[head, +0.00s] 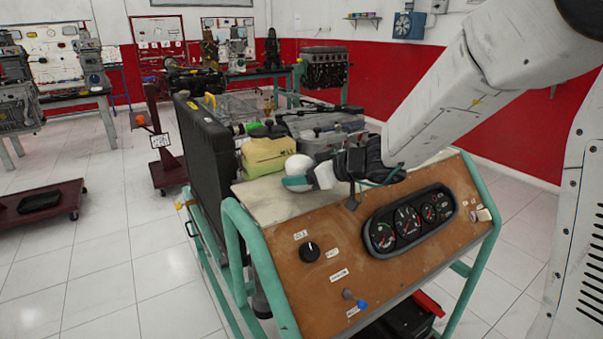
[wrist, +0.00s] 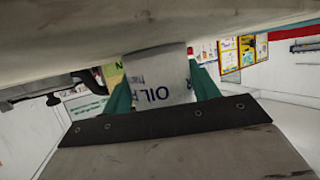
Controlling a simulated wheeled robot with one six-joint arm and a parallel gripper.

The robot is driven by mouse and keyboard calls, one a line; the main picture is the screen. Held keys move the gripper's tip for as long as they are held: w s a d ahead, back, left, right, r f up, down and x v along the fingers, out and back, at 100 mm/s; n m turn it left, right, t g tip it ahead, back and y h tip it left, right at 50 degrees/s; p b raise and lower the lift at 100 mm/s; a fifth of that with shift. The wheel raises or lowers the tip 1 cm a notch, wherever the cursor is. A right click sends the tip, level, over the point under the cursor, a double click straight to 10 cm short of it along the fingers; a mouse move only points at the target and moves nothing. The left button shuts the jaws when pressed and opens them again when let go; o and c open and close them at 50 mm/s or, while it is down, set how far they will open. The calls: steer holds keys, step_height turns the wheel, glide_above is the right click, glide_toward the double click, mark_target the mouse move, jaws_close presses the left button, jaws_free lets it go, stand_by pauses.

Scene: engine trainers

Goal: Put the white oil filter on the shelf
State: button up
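The white oil filter (head: 298,164) is at my gripper, over the pale top ledge behind the brown instrument panel. In the wrist view the filter (wrist: 158,78), with blue lettering reading "OIL", sits between the two teal fingers of my gripper (wrist: 162,92). The fingers look closed against its sides. In the head view my gripper (head: 296,182) reaches in from the right, and its near finger partly covers the filter. I cannot tell whether the filter touches the ledge (head: 262,205). A small shelf (head: 362,17) holding little items is on the far wall.
A black radiator (head: 205,145) is to the left. The brown panel (head: 340,270) with gauges slopes toward me. The ledge's left part is bare.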

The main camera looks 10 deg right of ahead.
steer(key=o, duration=0.4)
steer(key=shift+r, duration=0.15)
steer(key=v, duration=1.2)
